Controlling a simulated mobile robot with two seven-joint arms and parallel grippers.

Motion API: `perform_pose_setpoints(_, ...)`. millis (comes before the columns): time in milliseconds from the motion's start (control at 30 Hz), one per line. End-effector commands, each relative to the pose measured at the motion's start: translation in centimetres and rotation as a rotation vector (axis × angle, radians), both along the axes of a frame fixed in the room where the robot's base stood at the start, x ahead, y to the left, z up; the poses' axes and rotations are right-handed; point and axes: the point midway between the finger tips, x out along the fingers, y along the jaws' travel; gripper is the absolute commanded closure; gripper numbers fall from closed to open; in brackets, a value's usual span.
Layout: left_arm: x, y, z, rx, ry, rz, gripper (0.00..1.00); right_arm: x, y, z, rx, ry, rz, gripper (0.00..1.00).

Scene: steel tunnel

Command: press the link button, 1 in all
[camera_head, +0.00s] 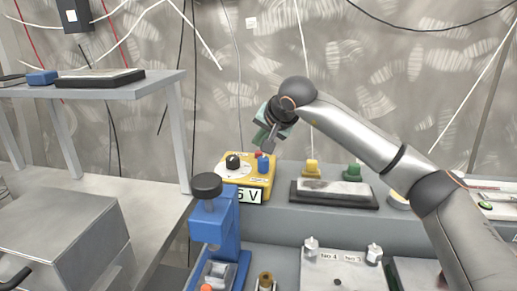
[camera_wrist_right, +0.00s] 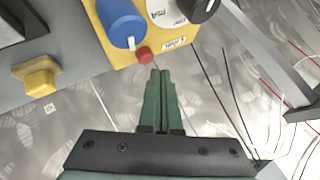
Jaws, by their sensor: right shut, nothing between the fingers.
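A yellow control box (camera_head: 262,186) stands on the grey bench and carries a black knob (camera_head: 233,161), a blue cylinder (camera_head: 264,165) and a small red button (camera_head: 258,155). In the right wrist view the red button (camera_wrist_right: 145,55) sits at the box edge beside the blue cylinder (camera_wrist_right: 121,22). My right gripper (camera_head: 270,150) is shut and empty, pointing down at the back of the box. In the right wrist view its green fingertips (camera_wrist_right: 160,72) lie close to the red button; contact cannot be told. My left gripper is not in view.
A "5 V" display (camera_head: 249,196) is at the box's front. A blue press with a black knob (camera_head: 206,186) stands in front left. Yellow (camera_head: 312,168) and green (camera_head: 352,171) knobs and a dark-edged block (camera_head: 335,192) are to the right. A shelf (camera_head: 120,90) is at left.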

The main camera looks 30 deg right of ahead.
Motion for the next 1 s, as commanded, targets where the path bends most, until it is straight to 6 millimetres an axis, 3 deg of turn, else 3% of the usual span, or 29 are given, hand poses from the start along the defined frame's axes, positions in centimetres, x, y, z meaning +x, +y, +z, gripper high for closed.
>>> perform_pose_setpoints(267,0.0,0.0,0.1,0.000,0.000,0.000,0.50,0.0,0.0,0.2,0.000,-0.001,0.000,1.00)
perform_pose_setpoints(800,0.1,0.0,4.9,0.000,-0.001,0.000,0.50,0.0,0.0,5.1,0.000,-0.001,0.000,1.00)
perform_pose_setpoints(1000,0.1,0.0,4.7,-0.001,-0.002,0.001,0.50,0.0,0.0,5.0,-0.001,-0.001,-0.001,1.00)
